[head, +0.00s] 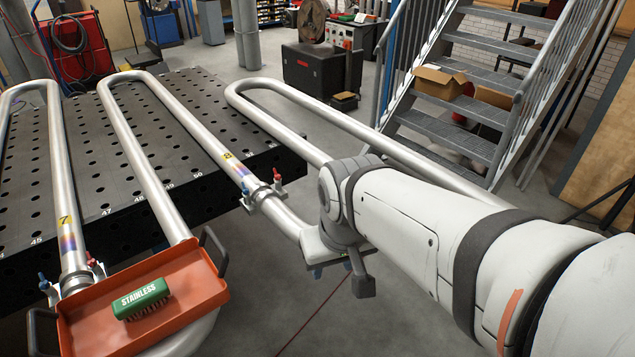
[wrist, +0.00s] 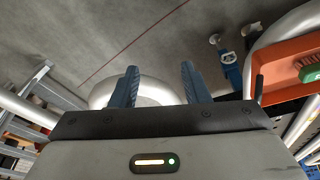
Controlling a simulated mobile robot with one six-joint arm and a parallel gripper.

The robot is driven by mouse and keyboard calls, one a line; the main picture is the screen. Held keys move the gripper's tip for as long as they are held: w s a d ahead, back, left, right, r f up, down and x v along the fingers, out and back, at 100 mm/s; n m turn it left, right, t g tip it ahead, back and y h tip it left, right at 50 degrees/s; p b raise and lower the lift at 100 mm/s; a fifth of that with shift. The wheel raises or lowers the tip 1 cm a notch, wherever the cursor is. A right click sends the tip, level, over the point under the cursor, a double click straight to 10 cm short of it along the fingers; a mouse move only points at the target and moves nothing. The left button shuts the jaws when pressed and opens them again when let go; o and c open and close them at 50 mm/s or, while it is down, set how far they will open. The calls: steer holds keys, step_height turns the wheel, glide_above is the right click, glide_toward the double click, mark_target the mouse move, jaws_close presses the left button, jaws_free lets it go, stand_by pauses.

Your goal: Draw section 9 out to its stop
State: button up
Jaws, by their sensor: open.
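Steel serpentine tubing lies across the perforated table.
An orange tray (head: 90,335) with a green brush (head: 141,299) stands at front left. A clamp (head: 262,191) with red and blue handles joins tubing at the table edge (head: 225,200). Metal stairs (head: 450,140) rise behind my arm. Open floor (head: 290,290) lies below.

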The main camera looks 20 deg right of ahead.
steer(key=o, duration=0.6)
step_height(320, 180, down, 9)
steer(key=m+g+y+b, duration=0.1)
steer(key=g+y+b, duration=0.2)
steer(key=y+b, duration=0.1)
steer(key=shift+w+a+b, duration=0.15)
steer(key=shift+w+b, duration=0.1)
steer(key=shift+b, duration=0.55)
steer(key=shift+o, duration=0.4)
steer(key=w+f+y+b, duration=0.1)
steer(key=w+f+m+y+b, duration=0.1)
steer(key=y, duration=0.1)
steer(key=w+f+y+b, duration=0.1)
steer(key=y, duration=0.1)
steer(key=shift+w+d+f+m+b, duration=0.25)
steer(key=shift+d+f+m+b, duration=0.05)
steer(key=shift+b, duration=0.05)
steer(key=w+d+f+m+t+y+b, duration=0.25)
steer(key=w+d+t+b, duration=0.2)
steer(key=d+t, duration=0.4)
steer(key=w+d+f+m+t+y+b, duration=0.25)
steer(key=w+d+t, duration=0.3)
steer(key=d, duration=0.55)
steer(key=shift+h, duration=0.4)
steer(key=x, duration=0.7)
steer(key=shift+a+f, duration=0.25)
steer(key=shift+a, duration=0.05)
steer(key=shift+c, duration=0.5)
jaws_close()
